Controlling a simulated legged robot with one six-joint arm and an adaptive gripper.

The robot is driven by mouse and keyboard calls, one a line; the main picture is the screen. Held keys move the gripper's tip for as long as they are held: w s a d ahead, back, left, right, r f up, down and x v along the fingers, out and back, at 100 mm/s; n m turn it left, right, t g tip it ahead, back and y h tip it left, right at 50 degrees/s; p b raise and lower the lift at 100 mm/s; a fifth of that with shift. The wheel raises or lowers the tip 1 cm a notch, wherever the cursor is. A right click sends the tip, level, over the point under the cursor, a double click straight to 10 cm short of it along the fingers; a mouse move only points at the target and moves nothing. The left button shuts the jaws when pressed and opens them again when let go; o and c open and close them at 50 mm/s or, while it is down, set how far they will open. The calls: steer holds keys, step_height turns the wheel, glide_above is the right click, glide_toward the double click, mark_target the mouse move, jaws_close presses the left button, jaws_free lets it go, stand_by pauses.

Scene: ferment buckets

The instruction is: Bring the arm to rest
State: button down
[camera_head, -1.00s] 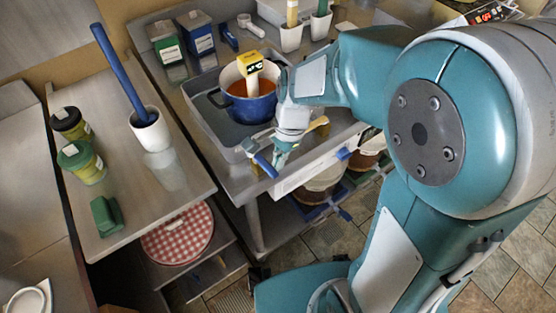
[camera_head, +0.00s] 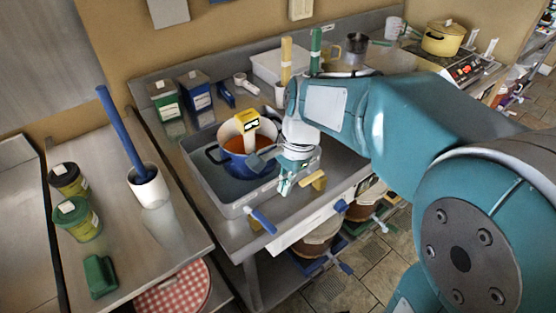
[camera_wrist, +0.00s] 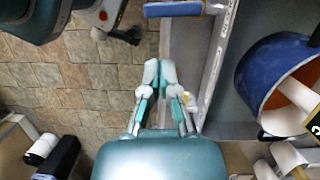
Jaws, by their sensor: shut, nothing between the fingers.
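My gripper (camera_head: 285,186) hangs in front of the grey tray, near the front edge of the metal counter (camera_head: 225,230). Its fingers point down and hold nothing. In the wrist view the two teal and white fingers (camera_wrist: 161,75) are together. My arm reaches in from the right in the head view. A blue pot (camera_head: 233,163) with orange-red contents stands in the grey tray (camera_head: 203,183) just behind the gripper. In the wrist view the pot (camera_wrist: 262,75) is to the right, apart from the fingers.
A blue-handled tool (camera_head: 263,220) and a yellow piece (camera_head: 318,181) sit at the counter's front edge. Lidded buckets (camera_head: 318,240) stand below. The left counter holds a white crock (camera_head: 150,188) with a blue-handled tool, two jars and a green block (camera_head: 100,276). Tiled floor (camera_wrist: 75,70) is open.

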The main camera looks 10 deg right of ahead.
steer(key=s+d+r+n+t+h, duration=0.1)
steer(key=s+d+r+n+t, duration=0.1)
steer(key=s+n, duration=0.3)
steer(key=s+d+r+n+t+h, duration=0.1)
steer(key=s+d+r+n+t, duration=0.2)
steer(key=s+d+n+t, duration=0.1)
steer(key=s+n+t, duration=0.1)
steer(key=s+n, duration=0.1)
steer(key=shift+s+d+r+n, duration=0.3)
steer(key=shift+s+d+r, duration=0.05)
steer(key=shift+d, duration=0.05)
